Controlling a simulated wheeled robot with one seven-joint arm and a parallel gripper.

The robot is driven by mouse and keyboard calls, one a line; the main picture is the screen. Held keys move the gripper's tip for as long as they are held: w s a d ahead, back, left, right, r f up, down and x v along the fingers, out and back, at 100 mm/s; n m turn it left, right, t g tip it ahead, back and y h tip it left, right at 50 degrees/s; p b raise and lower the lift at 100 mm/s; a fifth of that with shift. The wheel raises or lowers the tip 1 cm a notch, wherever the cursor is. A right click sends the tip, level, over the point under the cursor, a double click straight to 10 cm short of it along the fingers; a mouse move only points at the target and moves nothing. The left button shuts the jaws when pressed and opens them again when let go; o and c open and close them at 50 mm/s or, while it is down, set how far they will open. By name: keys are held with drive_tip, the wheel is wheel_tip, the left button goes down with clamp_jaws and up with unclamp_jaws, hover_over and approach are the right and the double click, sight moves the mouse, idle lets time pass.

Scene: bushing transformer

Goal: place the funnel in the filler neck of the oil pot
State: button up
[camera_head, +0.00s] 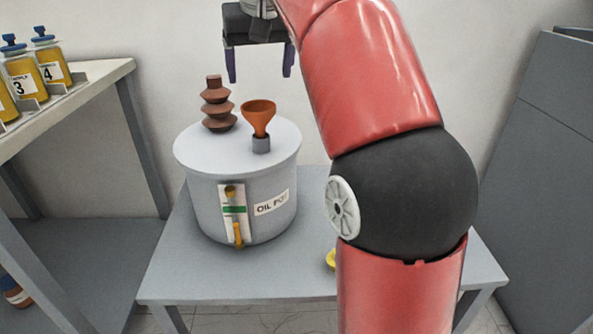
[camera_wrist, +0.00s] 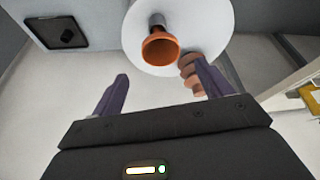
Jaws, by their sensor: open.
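The orange-brown funnel (camera_head: 259,115) stands upright with its spout in the grey filler neck (camera_head: 261,145) on the lid of the oil pot (camera_head: 265,225). The pot is a light grey cylinder labelled "OIL POT". My gripper (camera_head: 259,80) is above and behind the pot lid, with its two purple fingers apart and pointing down; nothing is between them. In the wrist view the funnel (camera_wrist: 160,48) shows beyond the fingers, clear of them, with the white pot lid (camera_wrist: 205,22) behind it. How deep the spout sits is hidden.
A brown ribbed bushing (camera_head: 217,105) stands on the lid left of the funnel. The pot is on a grey table (camera_head: 185,275). A yellow object (camera_head: 331,259) is partly hidden by my arm. Numbered oil bottles (camera_head: 50,62) stand on the left shelf. A dark cabinet is at right.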

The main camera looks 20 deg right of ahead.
drive_tip(key=shift+s, duration=0.1)
drive_tip(key=s+f+t, duration=0.1)
drive_tip(key=s+f, duration=2.3)
drive_tip(key=f, duration=0.2)
drive_tip(key=shift+d+f+n, duration=0.15)
drive_tip(key=shift+f+n, duration=0.15)
